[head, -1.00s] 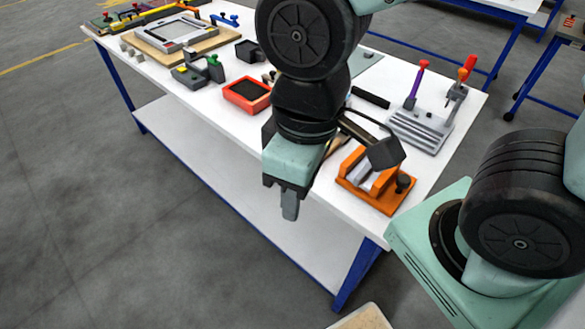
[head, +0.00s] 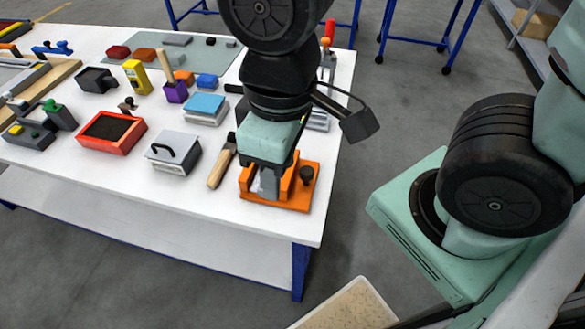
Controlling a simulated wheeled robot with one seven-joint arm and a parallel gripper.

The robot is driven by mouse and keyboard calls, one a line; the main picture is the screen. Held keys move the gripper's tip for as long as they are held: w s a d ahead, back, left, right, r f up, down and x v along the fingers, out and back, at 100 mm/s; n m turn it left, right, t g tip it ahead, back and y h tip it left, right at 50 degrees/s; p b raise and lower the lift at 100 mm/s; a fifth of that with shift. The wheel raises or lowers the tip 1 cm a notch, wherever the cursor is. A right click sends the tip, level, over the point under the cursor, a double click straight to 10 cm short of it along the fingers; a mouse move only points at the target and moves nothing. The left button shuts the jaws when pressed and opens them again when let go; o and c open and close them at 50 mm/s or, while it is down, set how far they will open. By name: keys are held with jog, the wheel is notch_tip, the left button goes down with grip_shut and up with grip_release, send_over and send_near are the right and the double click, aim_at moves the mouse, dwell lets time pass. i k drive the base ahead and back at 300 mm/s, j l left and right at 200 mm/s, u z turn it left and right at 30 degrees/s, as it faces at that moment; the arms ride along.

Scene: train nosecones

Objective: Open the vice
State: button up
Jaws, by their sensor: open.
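The vice (head: 297,192) is an orange block with a black knob (head: 306,174) on its right side. It sits near the front right corner of the white table. My gripper (head: 268,184) points down at the left part of the vice and hides much of it, including the gap between its jaws. I cannot tell whether the fingers touch the vice. The gripper is open, and I see nothing held in it.
The white table (head: 150,190) carries a wooden-handled tool (head: 221,166) just left of the vice, a grey box with a black handle (head: 174,152) and a red tray (head: 111,131). Blue and grey blocks (head: 206,107) lie behind. A speckled-topped box (head: 350,306) stands below, in front.

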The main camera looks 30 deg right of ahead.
aim_at(306, 173)
jog(key=l+z, duration=0.65)
jog(key=z, duration=0.2)
jog(key=k, duration=0.05)
